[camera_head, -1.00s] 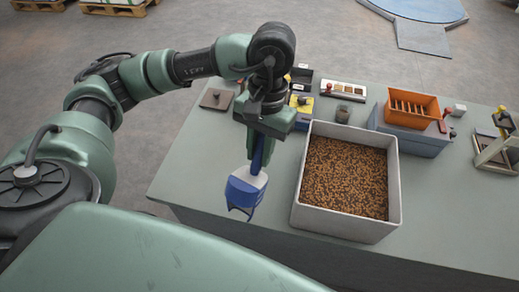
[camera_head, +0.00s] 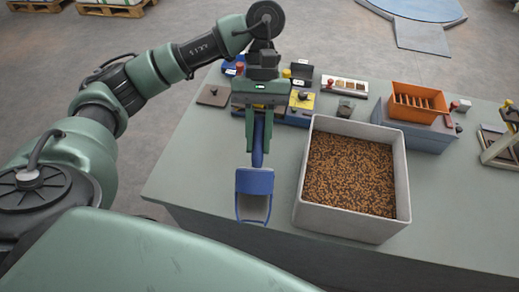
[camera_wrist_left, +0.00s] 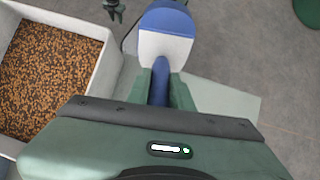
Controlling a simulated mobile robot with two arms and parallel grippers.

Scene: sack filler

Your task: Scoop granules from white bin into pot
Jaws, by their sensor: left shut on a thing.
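The white bin (camera_head: 300,190) stands on the table, holding a wide bed of brown and dark granules (camera_head: 350,175). It also shows at the left of the left wrist view (camera_wrist_left: 105,75). My left gripper (camera_head: 258,138) is shut on the handle of a blue scoop (camera_head: 255,180), left of the bin and apart from it. The scoop's mouth points toward the table's near edge; its pale inside shows no granules. In the left wrist view the scoop (camera_wrist_left: 165,40) extends beyond the fingers (camera_wrist_left: 160,88). A small dark container (camera_head: 345,109) behind the bin may be the pot.
An orange slotted tray (camera_head: 418,100) sits on a grey-blue box (camera_head: 400,128) behind the bin's right side. Several small items stand behind my left gripper, including a yellow block (camera_head: 302,100). The table left of the scoop is clear.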

